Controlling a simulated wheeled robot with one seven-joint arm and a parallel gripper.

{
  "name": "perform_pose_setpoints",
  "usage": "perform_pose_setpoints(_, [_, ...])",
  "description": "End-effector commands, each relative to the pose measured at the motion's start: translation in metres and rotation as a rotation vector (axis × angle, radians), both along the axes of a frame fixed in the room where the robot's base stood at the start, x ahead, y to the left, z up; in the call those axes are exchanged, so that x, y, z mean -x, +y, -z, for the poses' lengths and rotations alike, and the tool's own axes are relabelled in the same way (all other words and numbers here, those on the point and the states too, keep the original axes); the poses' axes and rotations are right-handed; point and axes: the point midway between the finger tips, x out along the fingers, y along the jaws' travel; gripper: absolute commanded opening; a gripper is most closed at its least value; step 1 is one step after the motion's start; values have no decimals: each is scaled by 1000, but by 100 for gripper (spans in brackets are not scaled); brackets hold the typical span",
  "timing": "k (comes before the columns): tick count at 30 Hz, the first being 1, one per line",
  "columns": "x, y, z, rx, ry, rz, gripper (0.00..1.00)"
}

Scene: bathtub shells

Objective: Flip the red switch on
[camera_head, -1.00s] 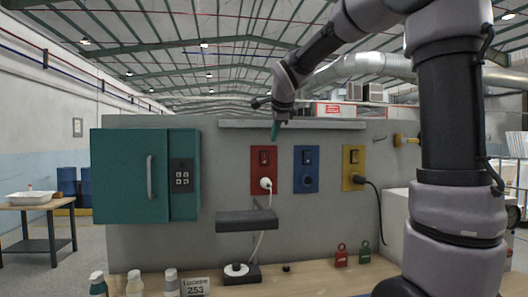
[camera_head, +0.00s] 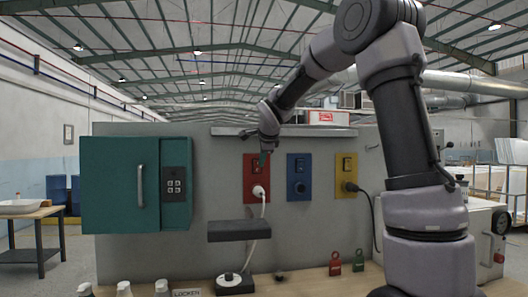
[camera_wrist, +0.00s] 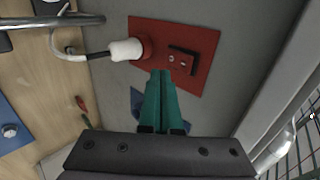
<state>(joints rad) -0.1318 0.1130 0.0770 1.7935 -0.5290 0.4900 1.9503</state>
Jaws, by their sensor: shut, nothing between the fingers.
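The red panel (camera_head: 249,171) is on the grey wall, with a dark switch near its top and a white plug (camera_head: 258,191) in its socket below. My gripper (camera_head: 264,158) is at the panel's upper part, partly covering the switch. In the wrist view the teal fingers (camera_wrist: 162,76) are shut together and empty. Their tips are close to the dark switch (camera_wrist: 183,59) on the red panel (camera_wrist: 202,43); I cannot tell whether they touch it. The white plug (camera_wrist: 125,49) is to their left. The switch's position is not clear.
A blue panel (camera_head: 299,177) and a yellow panel (camera_head: 346,186) are to the right. A dark shelf (camera_head: 239,231) juts out below, and a teal cabinet (camera_head: 108,185) is at the left. A metal ledge (camera_head: 225,131) runs above. The white plug's cord hangs down.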

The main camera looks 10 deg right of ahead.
Motion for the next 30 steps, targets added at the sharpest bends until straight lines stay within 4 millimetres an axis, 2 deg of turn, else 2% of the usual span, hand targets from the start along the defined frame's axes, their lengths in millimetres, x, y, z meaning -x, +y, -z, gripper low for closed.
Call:
perform_pose_setpoints(1, [-8,0,6,0,3,1,0])
perform_pose_setpoints(3, [-20,-1,1,-1,0,1,0])
perform_pose_setpoints(9, [-39,0,-2,-1,1,1,0])
perform_pose_setpoints(21, [-43,0,-3,0,0,0,0])
perform_pose_setpoints(25, [-52,1,-6,0,1,-1,0])
perform_pose_setpoints(30, [-50,0,-5,0,1,0,0])
